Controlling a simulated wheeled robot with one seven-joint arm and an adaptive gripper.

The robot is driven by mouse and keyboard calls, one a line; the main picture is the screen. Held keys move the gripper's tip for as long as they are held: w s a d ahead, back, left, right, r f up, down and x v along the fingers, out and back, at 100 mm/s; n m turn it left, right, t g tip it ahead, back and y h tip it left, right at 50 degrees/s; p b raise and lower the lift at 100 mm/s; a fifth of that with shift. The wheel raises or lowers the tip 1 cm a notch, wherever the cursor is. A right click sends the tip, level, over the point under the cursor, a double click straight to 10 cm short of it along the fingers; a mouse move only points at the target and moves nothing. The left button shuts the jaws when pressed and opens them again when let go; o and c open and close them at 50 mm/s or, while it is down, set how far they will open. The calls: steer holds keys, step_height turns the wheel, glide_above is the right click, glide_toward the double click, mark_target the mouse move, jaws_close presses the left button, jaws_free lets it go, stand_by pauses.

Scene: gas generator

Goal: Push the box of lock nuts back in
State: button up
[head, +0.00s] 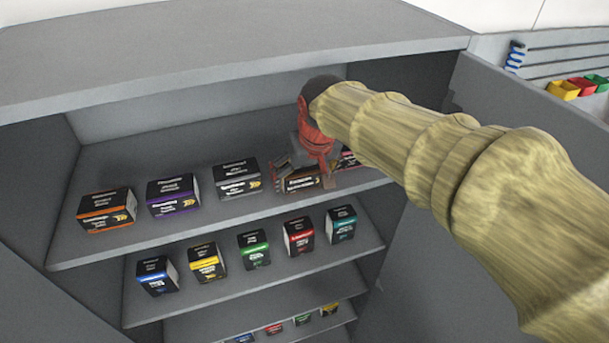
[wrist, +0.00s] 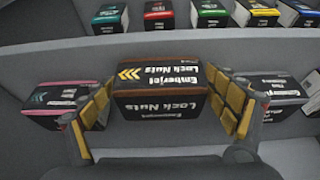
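The box of lock nuts (wrist: 158,80) is black with an orange-brown trim and yellow chevrons. In the wrist view it is upside down in the middle, between the two yellow-padded fingers of my gripper (wrist: 165,100). The fingers flank its sides closely; whether both pads press on it I cannot tell. In the head view my gripper (head: 305,172) is at the upper shelf, and the box (head: 302,183) is partly hidden behind it.
The upper shelf (head: 150,240) also holds an orange box (head: 107,209), a purple box (head: 173,195), a grey-trimmed box (head: 237,179) and a pink-trimmed box (wrist: 62,98) beside the lock nuts. Several smaller boxes stand on the shelf below. An open door (head: 535,110) is at the right.

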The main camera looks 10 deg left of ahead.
steer(key=c, duration=1.3)
steer(key=shift+w+a+r, duration=0.1)
steer(key=shift+w+a, duration=0.25)
steer(key=shift+w, duration=0.25)
steer(key=shift+w+a, duration=0.35)
steer(key=shift+w, duration=0.25)
steer(key=shift+r, duration=0.1)
steer(key=o, duration=1.3)
steer(key=shift+r, duration=0.1)
steer(key=shift+c, duration=0.2)
steer(key=o, duration=0.4)
steer(key=shift+r, duration=0.1)
